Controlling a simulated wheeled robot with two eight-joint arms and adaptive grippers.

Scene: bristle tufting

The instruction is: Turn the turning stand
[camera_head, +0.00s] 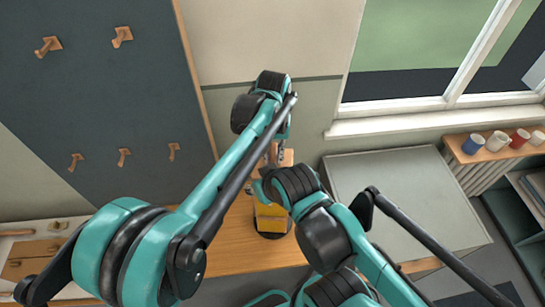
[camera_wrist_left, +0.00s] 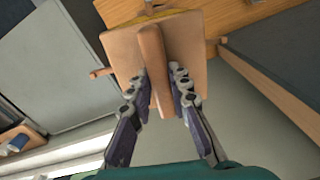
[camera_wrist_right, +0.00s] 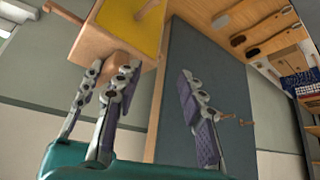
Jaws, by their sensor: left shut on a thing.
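The turning stand (camera_head: 270,217) is on the wooden workbench, with a yellow part over a dark round base. In the left wrist view its wooden board (camera_wrist_left: 118,55) carries a raised wooden bar (camera_wrist_left: 153,50). My left gripper (camera_wrist_left: 160,82) is shut on this bar, one finger on each side. The right wrist view shows the stand's yellow face (camera_wrist_right: 128,25) and wooden edge. In the head view my arms hide much of the stand.
The bench top (camera_head: 225,250) shows clear wood left of the stand. A dark pegboard (camera_head: 110,100) with wooden pegs is behind. A grey cabinet (camera_head: 400,185) is to the right. Several cups (camera_head: 497,141) stand on a shelf below the window.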

